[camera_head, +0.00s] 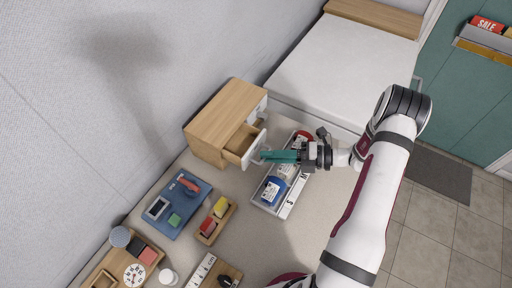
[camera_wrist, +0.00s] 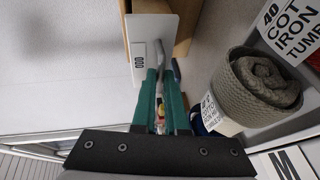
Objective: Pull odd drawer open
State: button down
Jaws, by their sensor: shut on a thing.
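A wooden drawer cabinet (camera_head: 222,118) with white fronts stands against the wall. Its lower drawer (camera_head: 240,142) is partly out, and its open top shows the inside. In the wrist view the white drawer front (camera_wrist: 168,30) carries a small label that seems to read ODD (camera_wrist: 138,60). My gripper (camera_head: 266,157), with green fingers, reaches the drawer front from the right. In the wrist view my gripper (camera_wrist: 160,80) is shut on the grey drawer handle (camera_wrist: 162,58). The fingers hide part of the handle.
A grey tray (camera_head: 258,203) with labelled rolls lies below my gripper; a knitted roll (camera_wrist: 262,85) is close at right in the wrist view. A blue board (camera_head: 172,216) and a small wooden tray (camera_head: 210,238) lie further left. A white washtub lid or bench (camera_head: 340,70) is behind.

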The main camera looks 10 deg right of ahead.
jog(key=shift+s+d, duration=0.5)
jog(key=shift+d, duration=0.1)
jog(key=c, duration=0.9)
grip_release()
jog(key=shift+c, duration=0.2)
jog(key=v, duration=1.5)
jog(key=shift+s+d, duration=0.2)
jog(key=shift+d, duration=0.1)
jog(key=shift+r, duration=0.1)
